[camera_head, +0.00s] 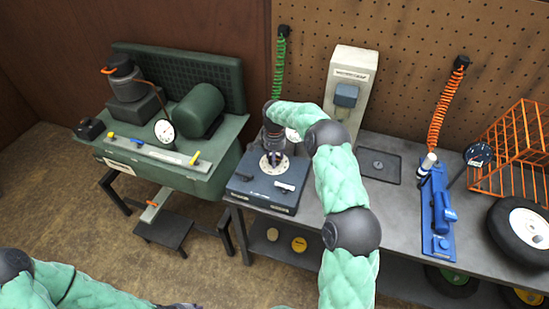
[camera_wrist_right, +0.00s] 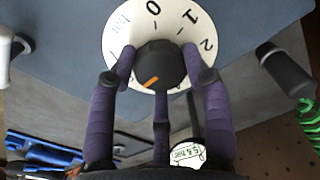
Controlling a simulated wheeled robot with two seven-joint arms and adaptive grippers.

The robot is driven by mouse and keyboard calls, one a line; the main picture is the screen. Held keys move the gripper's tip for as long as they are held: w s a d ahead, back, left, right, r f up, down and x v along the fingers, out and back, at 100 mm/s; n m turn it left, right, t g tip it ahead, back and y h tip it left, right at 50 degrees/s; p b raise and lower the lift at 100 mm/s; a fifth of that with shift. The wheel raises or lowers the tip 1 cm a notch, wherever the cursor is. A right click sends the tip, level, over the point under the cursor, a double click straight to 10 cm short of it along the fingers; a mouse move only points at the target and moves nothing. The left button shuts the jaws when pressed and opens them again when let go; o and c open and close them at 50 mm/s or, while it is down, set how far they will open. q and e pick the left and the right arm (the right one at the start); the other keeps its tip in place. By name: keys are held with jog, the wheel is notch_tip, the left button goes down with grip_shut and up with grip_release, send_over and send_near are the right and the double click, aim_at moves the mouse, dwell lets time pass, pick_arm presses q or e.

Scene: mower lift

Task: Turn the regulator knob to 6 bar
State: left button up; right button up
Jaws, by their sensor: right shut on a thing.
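The regulator knob (camera_wrist_right: 160,65) is dark with an orange pointer mark, which points to the lower left in the wrist view. The white dial (camera_wrist_right: 120,42) around it shows 0, 1, 2 and "bar" at the top; its lower numbers are hidden by my fingers. My right gripper (camera_wrist_right: 163,75) is shut on the knob, fingers around its sides. In the head view, my right gripper (camera_head: 273,157) reaches down onto the dial on the dark blue regulator box (camera_head: 262,194). A white gauge face (camera_wrist_right: 187,153) is partly hidden; its reading is unclear. My left gripper is out of view.
The box stands at the left end of a grey bench (camera_head: 310,205). A green compressor (camera_head: 200,110) stands to the left. A blue tool (camera_head: 437,212), an orange rack (camera_head: 510,150) and a wheel (camera_head: 525,232) are to the right. A green coiled hose (camera_head: 280,65) hangs behind.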

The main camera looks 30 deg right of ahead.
jog(key=shift+s+a+f+m, duration=0.15)
jog(key=shift+a+f+m, duration=0.1)
jog(key=shift+m, duration=0.45)
jog(key=o, duration=1.1)
jog(key=shift+o, duration=0.2)
jog(key=shift+r, duration=0.15)
jog(key=shift+d+r, duration=0.1)
jog(key=shift+r, duration=0.25)
notch_tip(320, 180, up, 11)
jog(key=shift+r, duration=0.15)
